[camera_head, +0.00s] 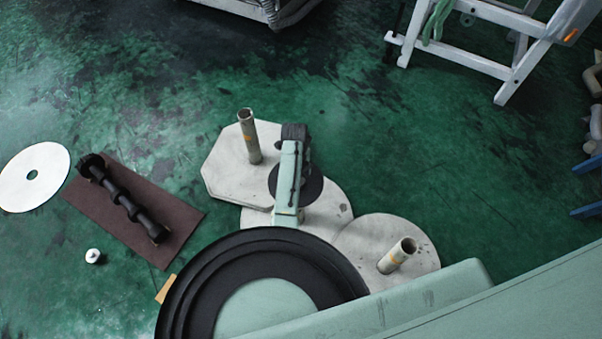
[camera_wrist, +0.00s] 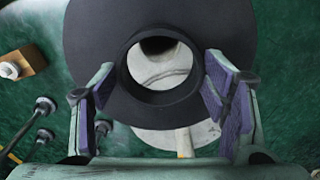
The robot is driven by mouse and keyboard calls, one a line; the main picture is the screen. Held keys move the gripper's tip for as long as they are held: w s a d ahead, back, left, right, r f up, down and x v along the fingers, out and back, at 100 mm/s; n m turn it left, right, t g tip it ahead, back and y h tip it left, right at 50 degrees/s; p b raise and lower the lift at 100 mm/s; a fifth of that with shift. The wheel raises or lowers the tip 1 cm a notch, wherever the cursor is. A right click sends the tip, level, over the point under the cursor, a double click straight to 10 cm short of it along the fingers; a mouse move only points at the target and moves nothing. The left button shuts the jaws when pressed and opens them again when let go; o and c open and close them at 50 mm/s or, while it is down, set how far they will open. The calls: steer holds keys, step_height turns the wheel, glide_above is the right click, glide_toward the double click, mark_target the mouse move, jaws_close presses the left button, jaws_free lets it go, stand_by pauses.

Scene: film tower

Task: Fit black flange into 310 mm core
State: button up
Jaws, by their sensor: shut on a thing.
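The black flange (camera_wrist: 100,35) is a wide dark disc with a raised round hub, seen close up in the wrist view. My gripper (camera_wrist: 160,82) is shut on the hub, one purple-padded finger on each side. Through the flange's bore I see a pale surface and a dark patch. In the head view the flange (camera_head: 312,187) shows partly behind my gripper, above the pale bases. Another core (camera_head: 397,256) stands on a round plate at right. I cannot tell which is 310 mm.
A brown mat (camera_head: 95,208) with a black stepped shaft (camera_head: 125,200) lies at left. A white disc (camera_head: 52,172) and a small white knob (camera_head: 93,256) lie nearby. A white ladder-like frame (camera_head: 465,58) stands at upper right. The green floor between is open.

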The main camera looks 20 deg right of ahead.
step_height(320, 180, down, 6)
steer(key=b, duration=0.5)
steer(key=shift+r, duration=0.15)
stand_by(1.2)
steer(key=shift+f+b, duration=1.4)
steer(key=shift+f, duration=1)
stand_by(0.7)
steer(key=o, duration=1.4)
steer(key=shift+c, duration=0.2)
step_height(320, 180, up, 12)
